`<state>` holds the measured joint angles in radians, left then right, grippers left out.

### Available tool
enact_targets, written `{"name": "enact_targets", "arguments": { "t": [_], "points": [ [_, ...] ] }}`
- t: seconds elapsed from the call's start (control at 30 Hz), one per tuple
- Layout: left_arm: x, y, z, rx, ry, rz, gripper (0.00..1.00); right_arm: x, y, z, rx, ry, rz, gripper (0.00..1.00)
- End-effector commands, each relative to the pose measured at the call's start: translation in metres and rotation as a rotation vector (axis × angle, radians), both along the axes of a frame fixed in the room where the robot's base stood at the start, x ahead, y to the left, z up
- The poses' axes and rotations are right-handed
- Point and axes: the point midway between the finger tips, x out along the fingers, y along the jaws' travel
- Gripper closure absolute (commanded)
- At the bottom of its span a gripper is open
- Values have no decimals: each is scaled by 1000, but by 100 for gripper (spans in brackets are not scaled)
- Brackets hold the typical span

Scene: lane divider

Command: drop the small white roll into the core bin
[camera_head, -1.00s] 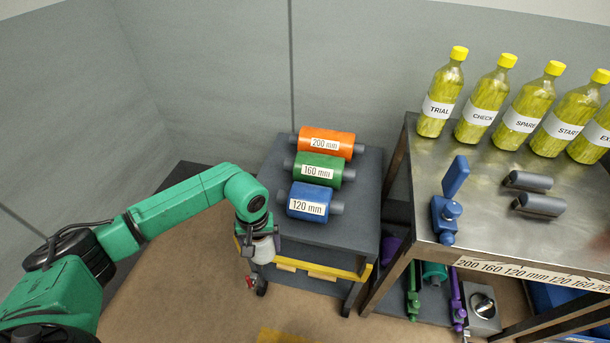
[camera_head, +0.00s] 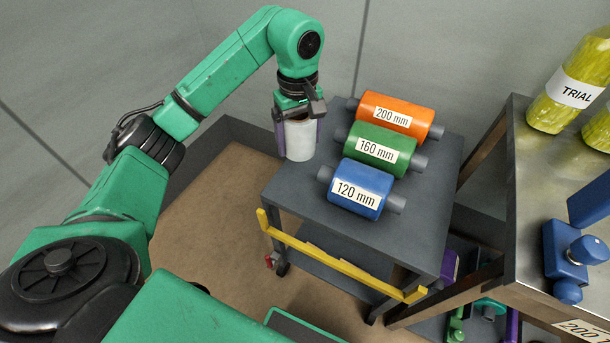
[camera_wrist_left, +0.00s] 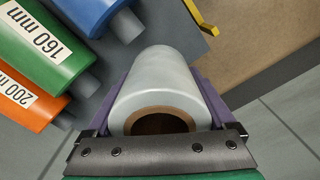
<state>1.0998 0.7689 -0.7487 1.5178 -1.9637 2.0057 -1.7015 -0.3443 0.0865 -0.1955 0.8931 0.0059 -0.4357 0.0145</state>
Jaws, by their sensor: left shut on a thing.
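The small white roll (camera_head: 300,141) is held upright in my left gripper (camera_head: 299,130). The gripper's purple fingers are shut on its two sides. In the left wrist view the roll (camera_wrist_left: 160,80) lies between the fingers (camera_wrist_left: 160,102), with its brown core end facing the camera. In the head view the roll appears at the left edge of the cart top, left of the coloured rolls. I cannot tell whether it is over the cart or beyond its edge. No bin marked as the core bin is identifiable. My right gripper is not in view.
The grey cart (camera_head: 290,192) carries an orange 200 mm roll (camera_head: 410,110), a green 160 mm roll (camera_head: 395,143) and a blue 120 mm roll (camera_head: 372,180). A yellow bar (camera_head: 340,264) runs along its front. A dark low panel (camera_head: 250,134) stands behind. A metal bench (camera_head: 520,200) is at right.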

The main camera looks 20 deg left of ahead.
Motion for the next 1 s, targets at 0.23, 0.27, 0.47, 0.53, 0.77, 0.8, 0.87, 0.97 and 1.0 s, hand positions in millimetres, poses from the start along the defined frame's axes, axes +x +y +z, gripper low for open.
{"name": "enact_targets", "arguments": {
  "t": [0.23, 0.27, 0.47, 0.53, 0.77, 0.8, 0.87, 0.97, 1.0],
  "points": [
    [0, 0, -63, 0, 0, -1, 82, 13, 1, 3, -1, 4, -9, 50],
    [0, 0, -66, -1, 1, -1, 82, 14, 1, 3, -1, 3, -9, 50],
    [-1, 0, -98, -1, 2, 0, 82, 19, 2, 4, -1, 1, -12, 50],
    [-1, 0, -110, 0, 1, 0, 82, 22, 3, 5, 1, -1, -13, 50],
    [0, 0, -113, 0, -4, -1, 82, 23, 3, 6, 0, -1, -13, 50],
    [0, 0, -114, 0, -3, -1, 82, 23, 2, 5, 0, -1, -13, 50],
    [0, 0, -115, 0, -3, -1, 82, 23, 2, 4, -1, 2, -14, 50],
    [0, 0, -116, 1, -2, -1, 0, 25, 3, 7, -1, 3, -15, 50],
    [0, 0, -116, 1, -2, -1, 0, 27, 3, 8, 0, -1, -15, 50]
  ]
}}
